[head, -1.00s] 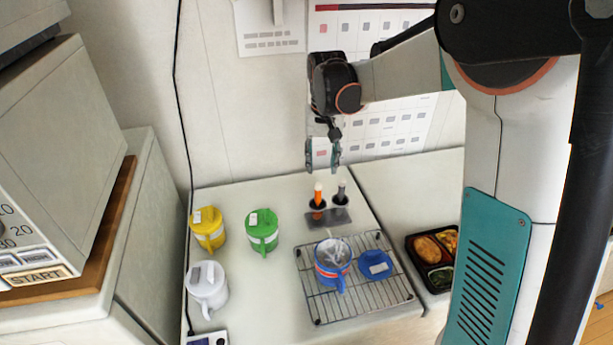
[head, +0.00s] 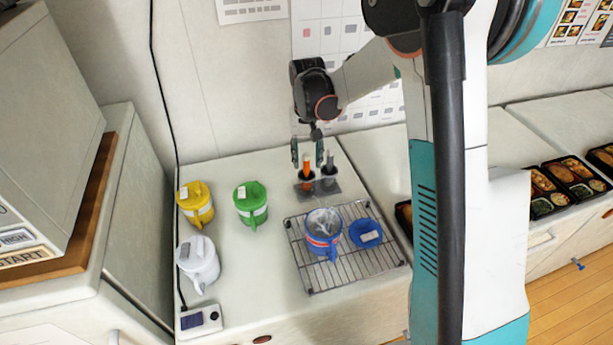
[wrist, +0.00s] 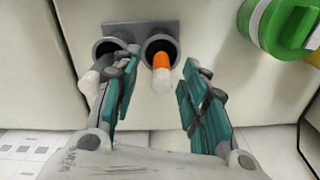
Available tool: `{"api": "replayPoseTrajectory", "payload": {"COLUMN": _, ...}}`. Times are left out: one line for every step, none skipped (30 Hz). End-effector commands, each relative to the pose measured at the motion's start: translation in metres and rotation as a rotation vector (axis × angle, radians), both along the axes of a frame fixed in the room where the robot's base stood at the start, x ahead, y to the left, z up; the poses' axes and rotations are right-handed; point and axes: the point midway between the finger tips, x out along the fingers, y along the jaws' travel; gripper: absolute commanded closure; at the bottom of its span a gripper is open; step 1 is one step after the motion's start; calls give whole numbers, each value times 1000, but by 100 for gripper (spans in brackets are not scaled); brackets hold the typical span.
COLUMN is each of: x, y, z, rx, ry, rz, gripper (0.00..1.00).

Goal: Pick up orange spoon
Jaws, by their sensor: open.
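The orange spoon (head: 307,165) stands upright in the left cup of a grey two-cup holder at the back of the counter. In the wrist view, the orange spoon (wrist: 161,72) shows its white-tipped handle pointing toward the camera from its dark cup. My gripper (head: 308,155) is open, its teal fingers around the top of the spoon in the head view. In the wrist view my gripper (wrist: 155,100) has one finger on each side of the handle, with a gap on both sides. The spoon's lower end is hidden in the cup.
A grey spoon (head: 330,160) stands in the holder's other cup, close to one finger. The holder (head: 331,188) sits behind a wire rack with an open blue mug (head: 322,240) and a blue lid (head: 366,233). Green (head: 250,206), yellow (head: 196,206) and white (head: 198,264) lidded mugs stand to the left.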

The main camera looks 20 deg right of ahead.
Motion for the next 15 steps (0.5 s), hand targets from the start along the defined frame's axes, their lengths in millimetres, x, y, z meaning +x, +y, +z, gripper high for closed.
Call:
{"api": "replayPoseTrajectory", "payload": {"x": 0, "y": 1, "z": -9, "rx": 0, "ry": 0, "rz": 0, "gripper": 60}}
{"api": "replayPoseTrajectory", "payload": {"x": 0, "y": 1, "z": -13, "rx": 0, "ry": 0, "rz": 1, "gripper": 60}}
{"api": "replayPoseTrajectory", "payload": {"x": -1, "y": 2, "z": -20, "rx": 0, "ry": 0, "rz": 1, "gripper": 60}}
{"api": "replayPoseTrajectory", "payload": {"x": -1, "y": 3, "z": -25, "rx": 0, "ry": 0, "rz": 1, "gripper": 60}}
{"api": "replayPoseTrajectory", "payload": {"x": -1, "y": 2, "z": -29, "rx": 0, "ry": 0, "rz": 0, "gripper": 60}}
{"api": "replayPoseTrajectory", "payload": {"x": -1, "y": 2, "z": -34, "rx": 0, "ry": 0, "rz": 0, "gripper": 60}}
{"api": "replayPoseTrajectory", "payload": {"x": -1, "y": 2, "z": -37, "rx": 0, "ry": 0, "rz": 0, "gripper": 60}}
{"api": "replayPoseTrajectory", "payload": {"x": -1, "y": 2, "z": -40, "rx": 0, "ry": 0, "rz": 0, "gripper": 60}}
{"api": "replayPoseTrajectory", "payload": {"x": -1, "y": 2, "z": -41, "rx": 0, "ry": 0, "rz": 0, "gripper": 60}}
{"api": "replayPoseTrajectory", "payload": {"x": -1, "y": 2, "z": -42, "rx": 0, "ry": 0, "rz": 0, "gripper": 60}}
{"api": "replayPoseTrajectory", "payload": {"x": -1, "y": 2, "z": -42, "rx": 0, "ry": 0, "rz": 0, "gripper": 60}}
{"api": "replayPoseTrajectory", "payload": {"x": -1, "y": 2, "z": -42, "rx": 0, "ry": 0, "rz": 0, "gripper": 60}}
{"api": "replayPoseTrajectory", "payload": {"x": -1, "y": 2, "z": -41, "rx": 0, "ry": 0, "rz": 0, "gripper": 60}}
{"api": "replayPoseTrajectory", "payload": {"x": -1, "y": 2, "z": -41, "rx": 0, "ry": 0, "rz": 0, "gripper": 60}}
{"api": "replayPoseTrajectory", "payload": {"x": -1, "y": 2, "z": -41, "rx": 0, "ry": 0, "rz": 0, "gripper": 60}}
